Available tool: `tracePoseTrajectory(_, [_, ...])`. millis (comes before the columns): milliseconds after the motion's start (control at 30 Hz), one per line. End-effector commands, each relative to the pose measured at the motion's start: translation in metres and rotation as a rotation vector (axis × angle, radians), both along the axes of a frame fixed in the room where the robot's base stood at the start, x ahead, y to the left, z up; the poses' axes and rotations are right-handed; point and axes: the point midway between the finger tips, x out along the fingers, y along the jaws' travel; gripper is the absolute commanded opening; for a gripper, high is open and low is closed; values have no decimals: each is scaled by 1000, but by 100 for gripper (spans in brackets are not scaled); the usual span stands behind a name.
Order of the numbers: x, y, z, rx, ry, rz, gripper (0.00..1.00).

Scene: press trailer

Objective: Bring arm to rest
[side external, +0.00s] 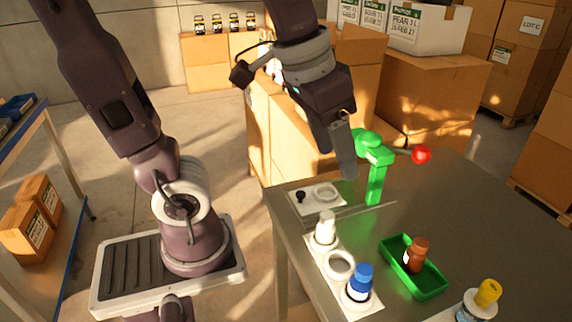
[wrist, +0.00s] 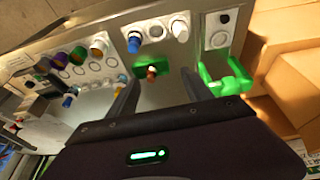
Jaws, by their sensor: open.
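My gripper (side external: 343,150) is raised above the back of the grey table (side external: 460,215), just left of the green press (side external: 376,170) with its red-knobbed lever. In the wrist view my gripper (wrist: 160,88) shows two dark fingers spread apart with nothing held between them. The green press (wrist: 225,80) is right of the fingers there. A green tray (side external: 415,275) on the table holds a brown bottle (side external: 416,254). That bottle (wrist: 151,73) shows between and beyond the fingers in the wrist view.
A white holder strip (side external: 340,265) carries a white bottle (side external: 325,228) and a blue-capped bottle (side external: 359,285). A yellow-capped bottle (side external: 482,300) stands at the front edge. A white plate (side external: 316,197) lies at the back left. Cardboard boxes (side external: 420,95) stand behind the table.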

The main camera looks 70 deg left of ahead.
Motion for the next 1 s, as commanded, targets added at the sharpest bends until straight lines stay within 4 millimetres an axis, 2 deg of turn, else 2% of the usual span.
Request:
tracePoseTrajectory(33, [-25, 5, 0, 6, -50, 4, 59])
tracePoseTrajectory(100, [-51, 9, -7, 17, -96, 4, 59])
tracePoseTrajectory(233, [-74, 13, -19, 32, -144, 6, 59])
tracePoseTrajectory(1000, [-78, 13, -21, 34, -150, 6, 59])
